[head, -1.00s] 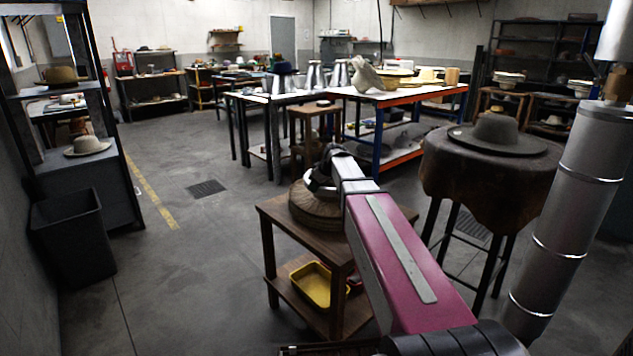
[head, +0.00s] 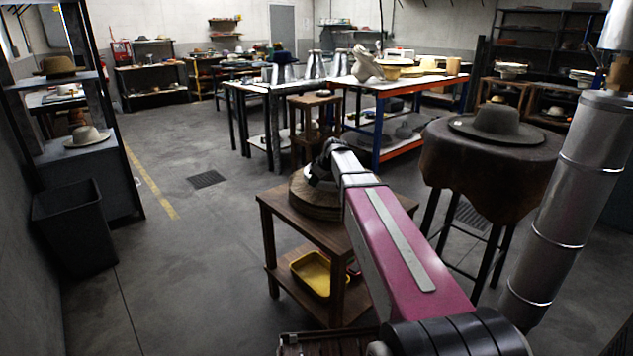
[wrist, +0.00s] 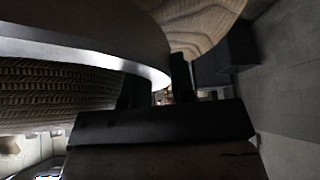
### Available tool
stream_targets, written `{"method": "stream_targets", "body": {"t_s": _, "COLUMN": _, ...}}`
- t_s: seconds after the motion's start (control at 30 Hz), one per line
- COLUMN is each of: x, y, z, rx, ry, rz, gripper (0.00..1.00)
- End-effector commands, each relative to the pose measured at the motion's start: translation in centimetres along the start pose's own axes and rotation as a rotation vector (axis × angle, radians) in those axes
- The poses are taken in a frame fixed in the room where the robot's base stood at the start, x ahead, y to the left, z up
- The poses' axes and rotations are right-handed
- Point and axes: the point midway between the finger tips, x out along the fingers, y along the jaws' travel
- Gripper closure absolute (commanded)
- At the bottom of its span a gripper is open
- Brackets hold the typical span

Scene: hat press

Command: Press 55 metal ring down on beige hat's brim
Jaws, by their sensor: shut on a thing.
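My gripper (wrist: 158,85) is shut on the metal ring (wrist: 105,28), a dark curved band with a shiny edge, in the wrist view. The beige hat (wrist: 205,30) shows a ribbed, woven surface on both sides of the ring.
A yellow tray (head: 310,275) lies on the table's lower shelf. A round leather-covered stand (head: 470,175) with a grey hat (head: 497,122) is close on the right. A dark bin (head: 75,225) stands at the left. The floor between is clear.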

Motion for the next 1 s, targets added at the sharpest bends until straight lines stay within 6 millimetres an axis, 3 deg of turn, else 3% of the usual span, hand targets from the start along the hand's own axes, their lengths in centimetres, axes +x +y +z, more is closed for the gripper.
{"method": "stream_targets", "body": {"t_s": 1.0, "x": 0.66, "y": 0.01, "z": 0.36, "rx": -0.001, "ry": 0.001, "rz": 0.001, "gripper": 1.0}}
